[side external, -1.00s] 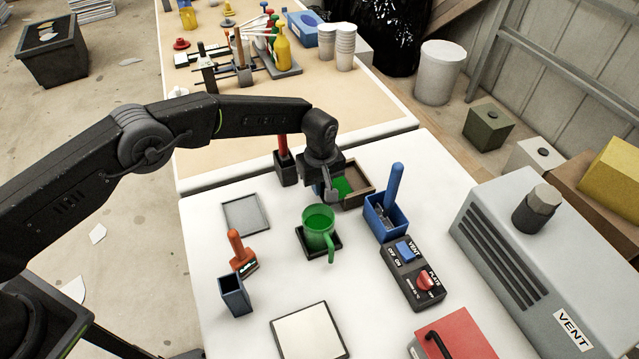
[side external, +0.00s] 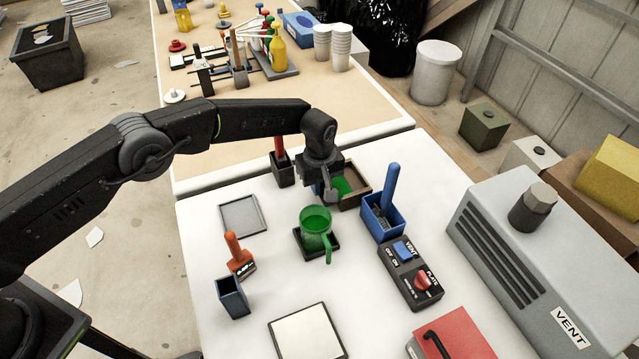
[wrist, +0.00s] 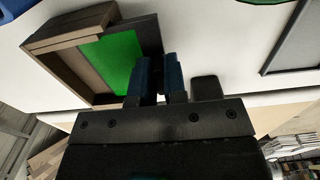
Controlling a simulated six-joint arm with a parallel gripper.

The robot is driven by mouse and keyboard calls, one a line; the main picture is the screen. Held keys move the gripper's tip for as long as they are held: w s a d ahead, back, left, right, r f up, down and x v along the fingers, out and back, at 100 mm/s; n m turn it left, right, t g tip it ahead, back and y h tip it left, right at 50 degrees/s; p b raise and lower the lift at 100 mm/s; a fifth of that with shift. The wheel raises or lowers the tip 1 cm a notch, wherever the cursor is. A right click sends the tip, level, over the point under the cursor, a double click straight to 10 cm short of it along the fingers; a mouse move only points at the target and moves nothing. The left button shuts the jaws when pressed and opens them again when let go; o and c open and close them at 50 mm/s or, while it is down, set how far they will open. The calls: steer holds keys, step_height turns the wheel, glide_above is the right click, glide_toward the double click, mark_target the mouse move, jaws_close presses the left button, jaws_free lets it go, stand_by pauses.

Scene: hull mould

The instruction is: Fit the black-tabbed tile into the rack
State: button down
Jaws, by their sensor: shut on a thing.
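The rack (side external: 358,172) is a brown wooden frame at the back of the white table, below my wrist. It also shows in the wrist view (wrist: 62,68), with stepped walls on two sides. The tile (side external: 341,186) is bright green with a black strip along one edge. In the wrist view the green face (wrist: 112,58) lies against the rack's inner walls, and the black strip faces my fingers. My gripper (wrist: 160,78) has blue fingertips and is shut on the tile's black-tabbed side; the gripped part is mostly hidden. Whether the tile is fully seated I cannot tell.
A green mug (side external: 315,222) on a dark square base stands just in front of my gripper. A blue bin with a brush (side external: 384,222) is close on the right. A red-handled tool in a dark block (side external: 282,168) stands left. A grey flat tray (side external: 242,215) lies farther left.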

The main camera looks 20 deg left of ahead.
steer(key=shift+w+d, duration=0.6)
steer(key=shift+d, duration=0.05)
stand_by(1.3)
steer(key=shift+a, duration=0.1)
steer(key=shift+s+a, duration=2.15)
steer(key=shift+s, duration=0.05)
steer(key=shift+d, duration=0.1)
stand_by(1.3)
steer(key=shift+w+d, duration=0.1)
steer(key=shift+w, duration=0.05)
steer(key=shift+r, duration=0.1)
stand_by(2.1)
